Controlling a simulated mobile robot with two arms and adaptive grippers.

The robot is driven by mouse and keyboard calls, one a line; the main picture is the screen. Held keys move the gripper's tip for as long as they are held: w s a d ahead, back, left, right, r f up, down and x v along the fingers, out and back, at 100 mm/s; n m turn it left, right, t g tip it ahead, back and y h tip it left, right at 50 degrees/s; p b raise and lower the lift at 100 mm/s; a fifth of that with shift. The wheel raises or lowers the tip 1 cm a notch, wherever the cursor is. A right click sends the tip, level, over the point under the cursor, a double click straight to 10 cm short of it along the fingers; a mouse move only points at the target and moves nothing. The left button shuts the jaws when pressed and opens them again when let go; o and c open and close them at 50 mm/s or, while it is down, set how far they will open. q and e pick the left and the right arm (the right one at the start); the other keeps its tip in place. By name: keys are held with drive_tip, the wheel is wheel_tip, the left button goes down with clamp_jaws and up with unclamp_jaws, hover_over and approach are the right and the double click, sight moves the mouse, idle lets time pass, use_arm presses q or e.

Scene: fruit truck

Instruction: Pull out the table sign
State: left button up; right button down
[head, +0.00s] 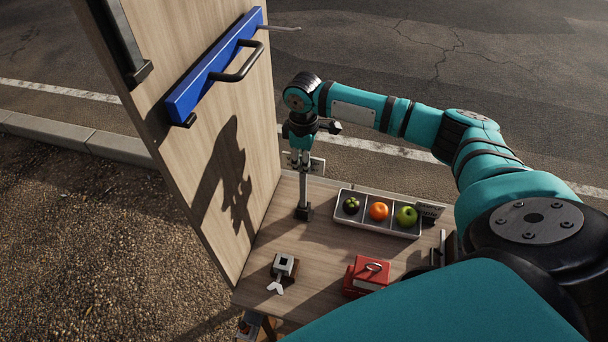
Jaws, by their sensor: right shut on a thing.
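A thin metal post (303,190) stands upright in a dark base at the far left part of the wooden table. A small pale plate with dark marks (318,165) shows beside its top; it looks like the table sign, though my gripper partly covers it. My right gripper (301,163) points down and is shut on the top of the post. The fingertips and exact contact are too small to make out clearly. My left gripper is not in view.
A tall wooden panel (195,120) with a blue bar (215,68) and black handle (240,64) rises at the left. A divided tray (378,226) holds a mangosteen, an orange and a green apple. A red box (368,277) and small grey device (284,265) sit nearer.

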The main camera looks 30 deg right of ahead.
drive_tip(key=shift+r+p, duration=0.25)
drive_tip(key=shift+p, duration=0.1)
